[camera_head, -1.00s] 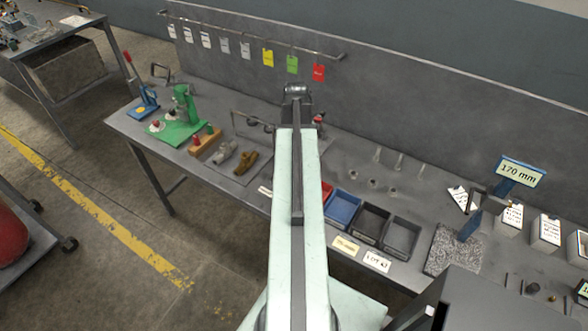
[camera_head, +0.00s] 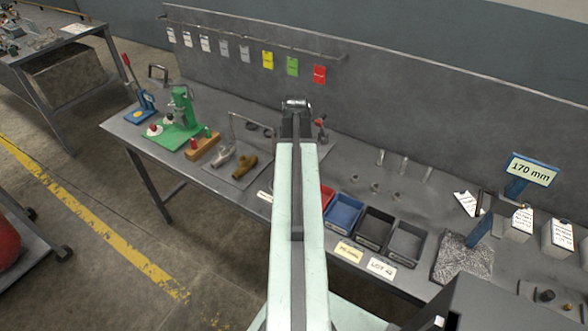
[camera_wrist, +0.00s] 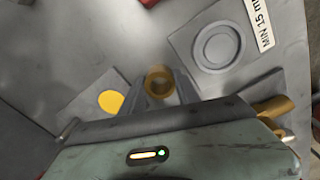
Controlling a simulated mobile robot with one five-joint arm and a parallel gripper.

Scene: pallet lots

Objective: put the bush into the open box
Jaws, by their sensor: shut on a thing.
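In the wrist view my gripper (camera_wrist: 160,88) is shut on a small brass-coloured bush (camera_wrist: 159,82), a ring with a dark hole. The bush is seen end-on between the fingertips, over the grey bench top. In the head view the end of my arm (camera_head: 296,108) is over the back of the bench, and the jaws and bush are hidden there. Small open bins stand on the bench right of my arm: a blue one (camera_head: 344,228), a dark one (camera_head: 374,245), a grey one (camera_head: 418,233) and a partly hidden red one (camera_head: 326,196). I cannot tell which is the open box.
In the wrist view a plate with a yellow disc (camera_wrist: 111,101) lies left, and a plate with a grey ring (camera_wrist: 216,45) right. In the head view a green press (camera_head: 181,107) and brown fitting (camera_head: 245,168) stand left; a blue 170 mm sign (camera_head: 531,170) stands right. A wall panel (camera_head: 420,130) backs the bench.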

